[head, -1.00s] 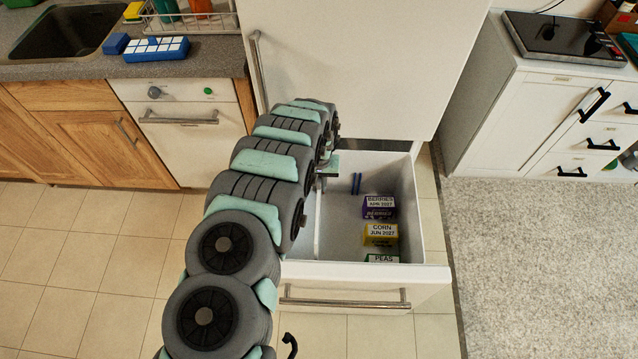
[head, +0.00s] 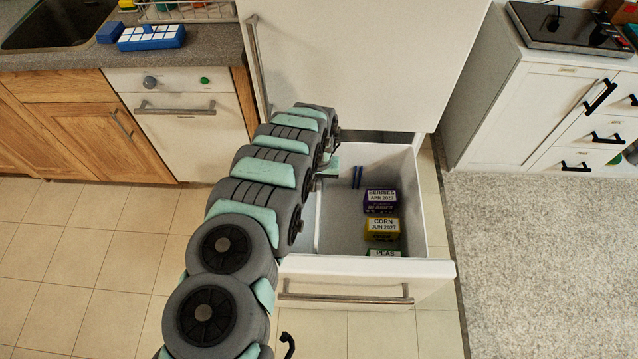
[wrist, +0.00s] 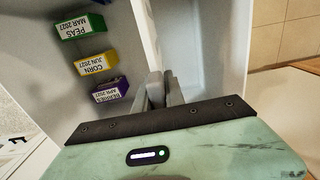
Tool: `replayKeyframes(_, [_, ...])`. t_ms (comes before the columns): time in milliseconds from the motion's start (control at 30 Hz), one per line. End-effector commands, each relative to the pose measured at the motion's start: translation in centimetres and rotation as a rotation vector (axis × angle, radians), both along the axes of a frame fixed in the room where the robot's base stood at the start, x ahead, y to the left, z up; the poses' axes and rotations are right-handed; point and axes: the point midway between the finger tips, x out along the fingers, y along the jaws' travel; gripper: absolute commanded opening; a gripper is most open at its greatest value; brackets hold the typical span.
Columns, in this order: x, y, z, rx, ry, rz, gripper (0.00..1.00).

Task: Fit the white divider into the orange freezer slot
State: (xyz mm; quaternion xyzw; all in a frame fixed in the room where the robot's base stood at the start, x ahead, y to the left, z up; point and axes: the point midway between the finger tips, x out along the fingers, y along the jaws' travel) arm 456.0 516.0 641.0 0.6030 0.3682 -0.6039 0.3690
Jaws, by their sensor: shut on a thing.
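The open freezer drawer (head: 440,266) has white walls and a pale grey floor. A thin white divider stands on edge inside it, running lengthwise left of the food boxes; it shows in the wrist view (wrist: 145,28). My gripper (wrist: 161,86) is shut on the near end of the divider, with its fingers inside the drawer. In the head view my arm hides the fingers and the drawer's left part. I see no orange slot in either view.
Purple berries (head: 380,201), yellow corn (head: 382,229) and green peas (head: 385,252) boxes stand in a row in the drawer's right compartment. The freezer's upper door (head: 370,60) stands close behind the drawer. Floor right of the boxes is clear.

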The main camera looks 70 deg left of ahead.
Motion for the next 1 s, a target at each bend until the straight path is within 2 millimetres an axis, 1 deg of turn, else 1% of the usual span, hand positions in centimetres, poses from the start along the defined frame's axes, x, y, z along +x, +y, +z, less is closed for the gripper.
replayKeyframes(600, [0.0, 0.0, -3.3, 0.000, -0.001, 0.000, 0.00])
replayKeyframes(1000, [0.1, 0.2, -5.2, 0.005, -0.003, 0.001, 0.00])
